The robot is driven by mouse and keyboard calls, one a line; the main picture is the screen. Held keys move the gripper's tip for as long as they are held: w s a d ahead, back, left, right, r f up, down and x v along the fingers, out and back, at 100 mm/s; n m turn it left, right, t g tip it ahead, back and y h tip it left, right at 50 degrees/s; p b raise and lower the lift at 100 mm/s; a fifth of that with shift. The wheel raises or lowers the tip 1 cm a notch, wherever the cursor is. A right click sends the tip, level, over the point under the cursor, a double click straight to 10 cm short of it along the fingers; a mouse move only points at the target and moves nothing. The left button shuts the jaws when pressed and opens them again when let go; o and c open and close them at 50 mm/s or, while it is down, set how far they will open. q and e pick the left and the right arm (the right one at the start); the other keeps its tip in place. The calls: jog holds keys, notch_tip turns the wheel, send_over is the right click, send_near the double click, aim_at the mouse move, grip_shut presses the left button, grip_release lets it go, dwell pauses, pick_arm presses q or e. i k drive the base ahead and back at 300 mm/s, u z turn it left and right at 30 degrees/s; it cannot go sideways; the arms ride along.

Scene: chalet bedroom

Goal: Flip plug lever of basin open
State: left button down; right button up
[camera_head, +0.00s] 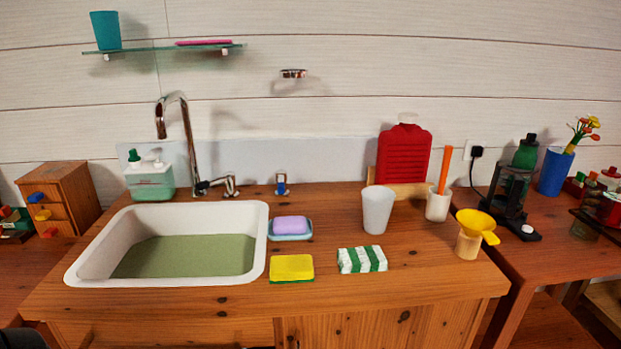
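The white basin (90,262) is set into the wooden counter at the left and holds murky green water, which hides its bottom and drain. A small lever with a blue part (281,186) stands upright on the counter behind the basin's right corner; it looks like the plug lever, but its setting is too small to tell. A chrome faucet (187,135) with a side handle (230,184) rises behind the basin. Neither of my grippers shows in the head view.
A lilac soap on a dish (291,228), a yellow sponge (291,267) and a striped cloth (362,260) lie right of the basin. A soap dispenser (150,182) stands behind it. A white cup (377,210) and yellow funnel (477,226) stand farther right. Counter around the lever is mostly clear.

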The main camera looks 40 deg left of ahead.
aim_at(229, 177)
jog(key=z, duration=1.8)
jog(key=k, duration=1.3)
jog(key=u, duration=2.1)
